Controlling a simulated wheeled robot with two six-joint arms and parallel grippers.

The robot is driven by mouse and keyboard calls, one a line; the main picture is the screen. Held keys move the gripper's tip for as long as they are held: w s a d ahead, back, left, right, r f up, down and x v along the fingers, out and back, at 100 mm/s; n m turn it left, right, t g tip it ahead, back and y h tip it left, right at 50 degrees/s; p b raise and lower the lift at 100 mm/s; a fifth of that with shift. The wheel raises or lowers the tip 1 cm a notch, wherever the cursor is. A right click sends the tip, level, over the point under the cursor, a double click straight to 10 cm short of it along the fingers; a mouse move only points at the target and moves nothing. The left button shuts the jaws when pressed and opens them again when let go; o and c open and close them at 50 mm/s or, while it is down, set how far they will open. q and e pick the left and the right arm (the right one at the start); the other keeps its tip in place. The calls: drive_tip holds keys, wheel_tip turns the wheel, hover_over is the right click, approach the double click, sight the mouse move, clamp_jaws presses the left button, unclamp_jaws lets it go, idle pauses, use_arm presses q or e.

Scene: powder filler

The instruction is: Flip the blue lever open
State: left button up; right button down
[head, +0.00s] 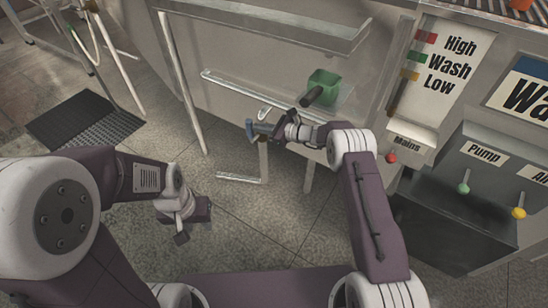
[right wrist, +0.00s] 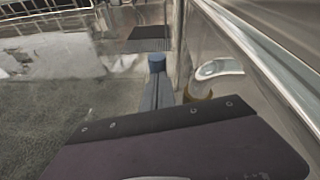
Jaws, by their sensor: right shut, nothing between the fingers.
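The blue lever (head: 250,130) is a small blue-grey handle by the metal frame below the shelf, left of centre in the head view. In the right wrist view, the lever (right wrist: 157,84) sticks up with a rounded blue top, beyond the dark gripper body. My right gripper (head: 277,128) is shut and empty, just right of the lever and very close to it. I cannot tell if they touch. The gripper body hides the lever's lower part in the right wrist view. My left gripper (head: 183,232) hangs low over the floor, away from the lever; its fingers are unclear.
A green scoop (head: 323,88) with a dark handle lies on the metal shelf (head: 225,84) above my right gripper. Frame legs stand below. At right are a red Mains knob (head: 391,158), a green Pump knob (head: 463,188) and a yellow knob (head: 519,213). Floor at left is open around a black mat (head: 85,128).

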drive_tip(key=shift+w+a+r, duration=0.2)
drive_tip(key=shift+a+r, duration=0.05)
drive_tip(key=shift+r, duration=0.2)
drive_tip(key=shift+w+a+r, duration=0.15)
drive_tip(key=shift+a+r, duration=0.05)
drive_tip(key=shift+r, duration=0.2)
drive_tip(key=f+p+v, duration=0.2)
drive_tip(key=p+v, duration=0.2)
drive_tip(key=v, duration=0.5)
drive_tip(key=shift+s+d+p, duration=0.3)
drive_tip(key=shift+d, duration=0.1)
drive_tip(key=shift+r, duration=0.15)
